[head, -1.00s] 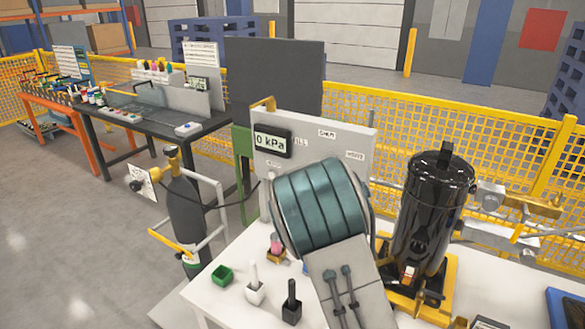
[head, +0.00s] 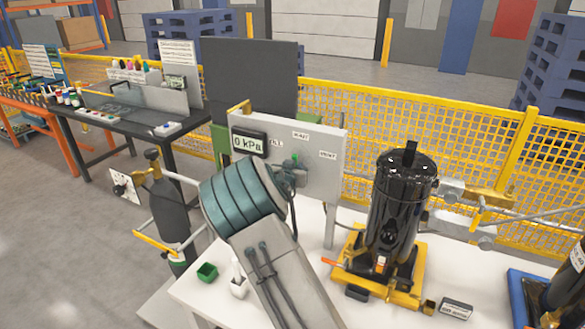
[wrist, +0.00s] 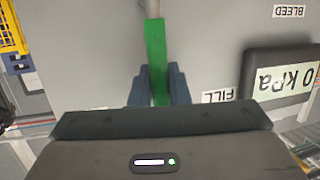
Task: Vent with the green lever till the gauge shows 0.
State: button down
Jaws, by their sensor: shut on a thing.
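The green lever (wrist: 156,55) stands between my gripper's two fingers (wrist: 157,86) in the wrist view, with the fingers closed on it. In the head view my gripper (head: 297,172) is at the face of the grey panel, and only a small green bit of the lever (head: 295,158) shows above it. The gauge (head: 248,143) on the panel's left reads 0 kPa. It also shows upside down in the wrist view (wrist: 284,84), reading 0 kPa. My arm hides the panel's lower left part.
The grey panel (head: 328,160) carries small labels, FILL and BLEED among them in the wrist view. A black canister (head: 402,210) stands in a yellow base on the white table right of my arm. A green cup (head: 207,272) is at the table's left. A gas cylinder (head: 168,215) stands beyond.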

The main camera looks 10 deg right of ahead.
jog(key=c, duration=1.4)
grip_release()
jog(key=shift+o, duration=0.2)
jog(key=b+v, duration=0.2)
jog(key=v, duration=1.1)
jog(key=shift+s+r, duration=0.2)
jog(key=shift+s, duration=0.15)
jog(key=shift+a, duration=0.1)
